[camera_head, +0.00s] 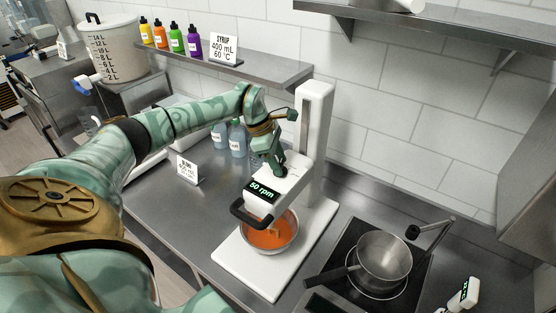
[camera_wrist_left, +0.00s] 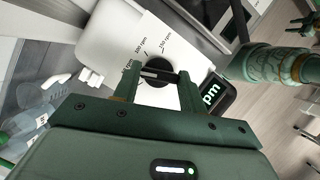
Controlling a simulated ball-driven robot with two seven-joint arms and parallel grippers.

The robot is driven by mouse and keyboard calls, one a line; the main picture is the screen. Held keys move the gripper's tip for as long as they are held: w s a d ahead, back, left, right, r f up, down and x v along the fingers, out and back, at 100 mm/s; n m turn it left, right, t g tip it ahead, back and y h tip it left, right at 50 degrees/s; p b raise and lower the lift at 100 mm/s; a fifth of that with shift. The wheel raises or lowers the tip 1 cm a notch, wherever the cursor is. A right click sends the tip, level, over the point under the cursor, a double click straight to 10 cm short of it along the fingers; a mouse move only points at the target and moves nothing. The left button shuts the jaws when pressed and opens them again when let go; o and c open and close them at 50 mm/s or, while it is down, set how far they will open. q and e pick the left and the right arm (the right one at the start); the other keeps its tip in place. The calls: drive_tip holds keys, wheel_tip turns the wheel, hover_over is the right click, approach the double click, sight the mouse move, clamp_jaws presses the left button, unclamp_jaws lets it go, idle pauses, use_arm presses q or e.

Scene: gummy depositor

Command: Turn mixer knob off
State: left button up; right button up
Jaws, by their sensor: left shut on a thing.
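The white mixer (camera_head: 315,110) stands on the steel counter, with its display (camera_head: 262,188) reading 60 rpm. A metal bowl (camera_head: 284,235) with orange liquid sits under its head. My left gripper (camera_head: 279,168) reaches down onto the top of the mixer head. In the left wrist view the black round mixer knob (camera_wrist_left: 157,72) lies between the fingers of my left gripper (camera_wrist_left: 158,78), which are shut on it. Printed rpm marks show on the white top around the knob.
A steel pot (camera_head: 384,258) stands on a black hob to the right of the mixer. Clear bottles (camera_head: 237,137) and a small sign (camera_head: 188,170) stand to the left. A wall shelf (camera_head: 250,66) holds coloured bottles and a syrup sign. A white bucket (camera_head: 108,50) is at the far left.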

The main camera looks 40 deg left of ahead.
use_arm(q)
drive_tip(key=shift+n, duration=0.3)
drive_tip(key=n, duration=0.2)
drive_tip(key=n+t+y+p, duration=0.1)
drive_tip(key=n, duration=0.1)
drive_tip(key=shift+s+d+t, duration=0.1)
drive_tip(key=shift+t, duration=0.2)
drive_tip(key=shift+d+n+t+y, duration=0.15)
drive_tip(key=shift+n+y, duration=0.25)
drive_tip(key=shift+n, duration=0.65)
drive_tip(key=shift+a+n+t+y, duration=0.15)
drive_tip(key=shift+n+y, duration=0.25)
drive_tip(key=shift+n, duration=0.65)
drive_tip(key=shift+d, duration=0.1)
drive_tip(key=o, duration=1)
drive_tip(key=b+v, duration=0.2)
drive_tip(key=v, duration=1.4)
drive_tip(key=shift+d+r, duration=0.1)
drive_tip(key=shift+r, duration=0.1)
